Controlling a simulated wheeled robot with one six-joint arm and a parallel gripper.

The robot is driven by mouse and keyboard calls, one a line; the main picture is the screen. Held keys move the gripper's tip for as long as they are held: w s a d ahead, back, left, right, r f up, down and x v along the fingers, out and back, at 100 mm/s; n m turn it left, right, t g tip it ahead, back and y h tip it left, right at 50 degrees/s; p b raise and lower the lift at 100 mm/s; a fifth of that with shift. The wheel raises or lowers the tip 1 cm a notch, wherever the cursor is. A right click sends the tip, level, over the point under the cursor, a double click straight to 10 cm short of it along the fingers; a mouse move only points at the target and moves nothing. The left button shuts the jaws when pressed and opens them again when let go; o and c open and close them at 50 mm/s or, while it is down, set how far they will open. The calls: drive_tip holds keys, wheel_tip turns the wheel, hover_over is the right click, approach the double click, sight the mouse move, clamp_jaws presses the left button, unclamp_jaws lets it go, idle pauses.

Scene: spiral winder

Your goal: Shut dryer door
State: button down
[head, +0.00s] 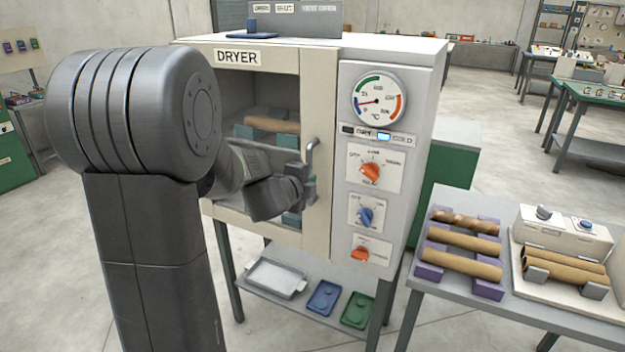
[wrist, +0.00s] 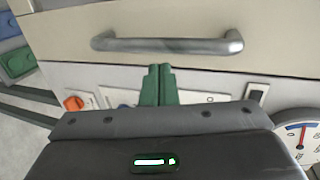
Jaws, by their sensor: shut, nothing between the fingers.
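The dryer (head: 408,55) stands in the middle of the head view. Its cream door (head: 318,90), with a window, looks shut or nearly shut; I cannot tell if a small gap remains. The door's grey bar handle (head: 313,158) is near its right edge. In the wrist view the door (wrist: 220,15) fills the top, with the handle (wrist: 165,44) across it. My gripper (wrist: 159,70) is shut and empty, its green fingertips at the door's edge beside the handle, apart from the bar. In the head view my arm partly hides the door and gripper.
The control panel right of the door has a gauge (head: 379,100) and several knobs. A shelf below holds trays (head: 275,278). A table at right carries tubes on purple cradles (head: 487,290) and a beige device (head: 562,232). Through the window, a tube (head: 272,125) lies on a green support.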

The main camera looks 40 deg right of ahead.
drive_tip(key=v, duration=0.7)
drive_tip(key=shift+a+p, duration=0.3)
drive_tip(key=shift+a, duration=0.1)
drive_tip(key=shift+s, duration=0.15)
